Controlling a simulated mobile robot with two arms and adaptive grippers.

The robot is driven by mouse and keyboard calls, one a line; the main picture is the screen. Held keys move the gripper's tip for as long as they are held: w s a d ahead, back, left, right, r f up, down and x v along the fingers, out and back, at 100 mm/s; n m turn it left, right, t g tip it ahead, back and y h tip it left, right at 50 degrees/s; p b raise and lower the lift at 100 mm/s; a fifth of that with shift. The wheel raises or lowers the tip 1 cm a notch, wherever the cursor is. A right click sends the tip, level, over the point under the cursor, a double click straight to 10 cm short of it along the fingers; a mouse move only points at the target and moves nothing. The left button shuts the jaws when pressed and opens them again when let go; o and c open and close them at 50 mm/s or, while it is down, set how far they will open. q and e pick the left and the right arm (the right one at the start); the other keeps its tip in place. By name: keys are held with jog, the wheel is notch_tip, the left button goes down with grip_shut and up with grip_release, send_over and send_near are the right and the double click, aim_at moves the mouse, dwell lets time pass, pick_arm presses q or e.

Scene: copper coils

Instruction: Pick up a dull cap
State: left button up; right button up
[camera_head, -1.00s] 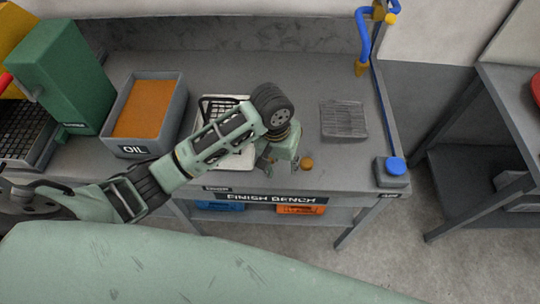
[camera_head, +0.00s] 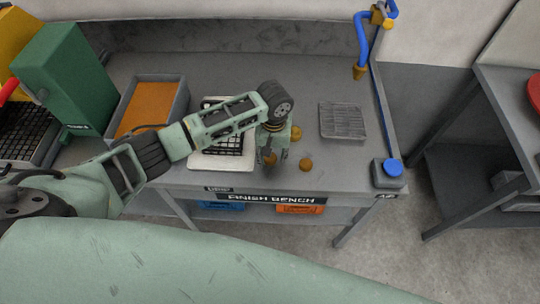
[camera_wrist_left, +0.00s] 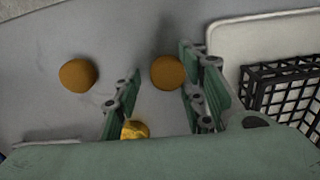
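One dull brown cap (camera_wrist_left: 168,72) lies on the bench between the spread fingers of my left gripper (camera_wrist_left: 160,82) in the wrist view, nearer the right finger. In the head view this cap (camera_head: 270,158) is partly covered by the gripper (camera_head: 273,150). The gripper is open and points down over the bench. A second dull cap (camera_wrist_left: 78,74) lies outside the left finger; it also shows in the head view (camera_head: 306,164). A shinier gold cap (camera_wrist_left: 134,129) is partly hidden by the gripper body; it shows in the head view (camera_head: 296,132). My right gripper is not in view.
A white tray (camera_head: 212,163) with a black wire basket (camera_wrist_left: 285,95) stands close beside the gripper. An orange-filled oil bin (camera_head: 175,110) and a green machine (camera_head: 62,75) stand at left. A grey ridged pad (camera_head: 343,120) and a blue-button box (camera_head: 389,173) are at right.

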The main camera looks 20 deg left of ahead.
pick_arm(q)
jog(key=shift+f, duration=0.1)
jog(key=shift+c, duration=0.5)
grip_shut()
